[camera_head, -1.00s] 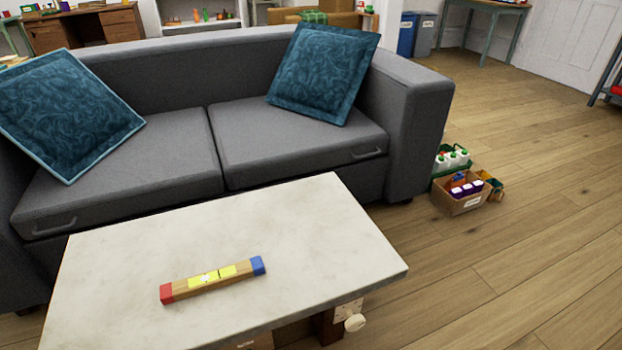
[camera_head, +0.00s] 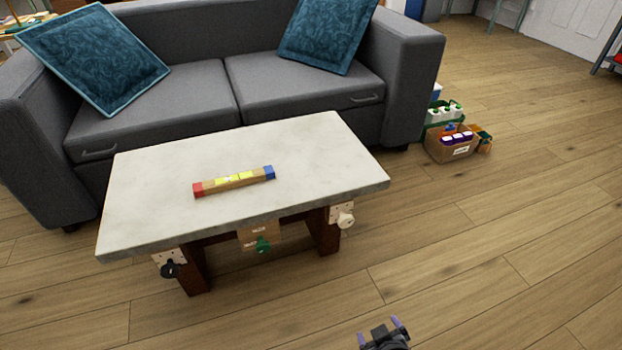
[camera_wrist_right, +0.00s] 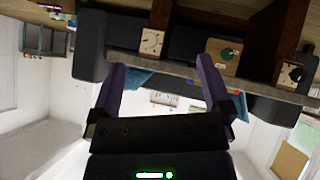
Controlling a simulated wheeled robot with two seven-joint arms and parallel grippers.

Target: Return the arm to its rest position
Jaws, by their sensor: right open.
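My right gripper (camera_head: 381,332) shows at the bottom edge of the head view, above the wood floor and in front of the coffee table. Its two purple fingers are apart with nothing between them. In the right wrist view the same gripper (camera_wrist_right: 172,85) is open and empty, with the table's knobs and underside beyond it, upside down. The rest of my right arm is out of the head view. My left gripper is not in view.
The marble-topped table (camera_head: 140,215) carries a wooden bar (camera_head: 234,181) with red and blue ends. A grey sofa (camera_head: 165,90) stands behind it. Boxes with bottles (camera_head: 452,148) stand on the floor at right. The floor (camera_head: 490,260) right of the table is clear.

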